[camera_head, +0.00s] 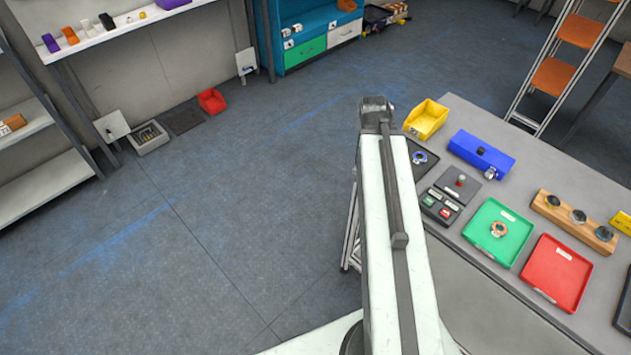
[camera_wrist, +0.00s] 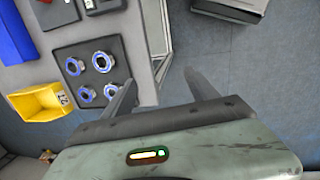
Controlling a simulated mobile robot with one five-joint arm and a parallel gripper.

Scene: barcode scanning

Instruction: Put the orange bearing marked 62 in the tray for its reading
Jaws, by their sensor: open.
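An orange-ringed bearing (camera_head: 499,229) lies in the green tray (camera_head: 481,238) on the bench in the head view; its marking is too small to read. An empty red tray (camera_head: 556,287) lies to the right of the green one. My gripper (camera_wrist: 160,92) is open and empty in the wrist view, with its fingers over the floor beside the bench edge. It is hidden in the head view. A black tray (camera_wrist: 122,54) with several blue-ringed bearings (camera_wrist: 102,61) lies left of the fingers. No orange bearing shows in the wrist view.
An orange-stepped ladder (camera_head: 553,76) stands behind. The floor on the left is mostly clear.

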